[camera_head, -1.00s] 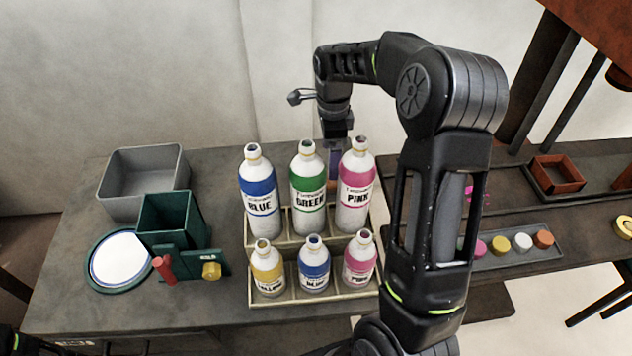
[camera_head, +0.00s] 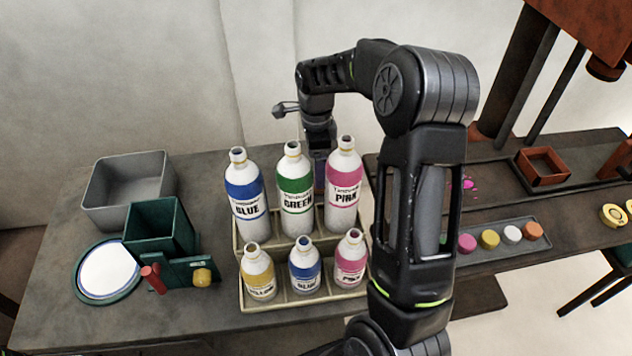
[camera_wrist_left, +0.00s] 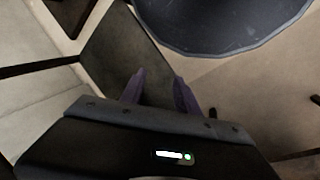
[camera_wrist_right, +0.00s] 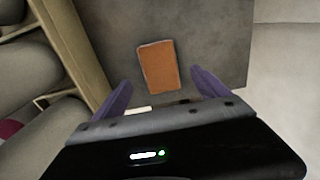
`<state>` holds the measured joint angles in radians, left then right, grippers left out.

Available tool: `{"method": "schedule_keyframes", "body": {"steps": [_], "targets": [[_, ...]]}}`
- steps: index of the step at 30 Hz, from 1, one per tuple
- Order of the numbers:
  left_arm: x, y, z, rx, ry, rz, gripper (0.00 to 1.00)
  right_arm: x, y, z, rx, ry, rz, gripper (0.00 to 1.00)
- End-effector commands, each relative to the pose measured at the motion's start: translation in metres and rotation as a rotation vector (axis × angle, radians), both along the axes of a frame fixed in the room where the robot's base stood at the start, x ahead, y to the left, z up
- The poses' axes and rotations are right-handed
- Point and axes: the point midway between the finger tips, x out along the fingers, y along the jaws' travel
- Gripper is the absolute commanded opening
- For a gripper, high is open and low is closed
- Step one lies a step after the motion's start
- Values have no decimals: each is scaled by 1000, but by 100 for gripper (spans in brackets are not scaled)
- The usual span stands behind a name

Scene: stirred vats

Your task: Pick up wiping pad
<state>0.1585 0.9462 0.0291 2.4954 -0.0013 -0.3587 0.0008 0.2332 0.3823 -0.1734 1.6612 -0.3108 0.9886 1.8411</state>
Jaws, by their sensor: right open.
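The wiping pad is most likely the flat orange-brown rectangular block (camera_wrist_right: 159,67) on the grey table, seen in the right wrist view. My right gripper (camera_wrist_right: 163,84) is open and empty, its two purple fingers on either side of the pad's near end, apart from it. How high the fingers are above the table I cannot tell. In the head view my right gripper (camera_head: 321,168) is behind the large bottles, and the pad is hidden there. My left gripper (camera_wrist_left: 159,76) shows in the left wrist view, fingers apart with nothing between them.
A bottle rack (camera_head: 330,288) with large and small bottles stands close left of my right gripper. A grey bin (camera_head: 128,205), a green box (camera_head: 160,228) and a white round plate (camera_head: 108,270) are at left. A tray (camera_head: 470,256) with colored pucks is at right.

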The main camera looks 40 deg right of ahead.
Motion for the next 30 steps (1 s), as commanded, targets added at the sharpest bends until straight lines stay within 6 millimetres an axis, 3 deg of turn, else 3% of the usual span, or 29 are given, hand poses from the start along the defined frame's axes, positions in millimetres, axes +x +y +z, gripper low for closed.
{"method": "schedule_keyframes", "body": {"steps": [12,30], "targets": [[0,0,6,0,0,0,38,0,0,-49,1,2,0,85],[0,0,5,0,0,0,38,0,0,-51,0,1,0,85]]}}
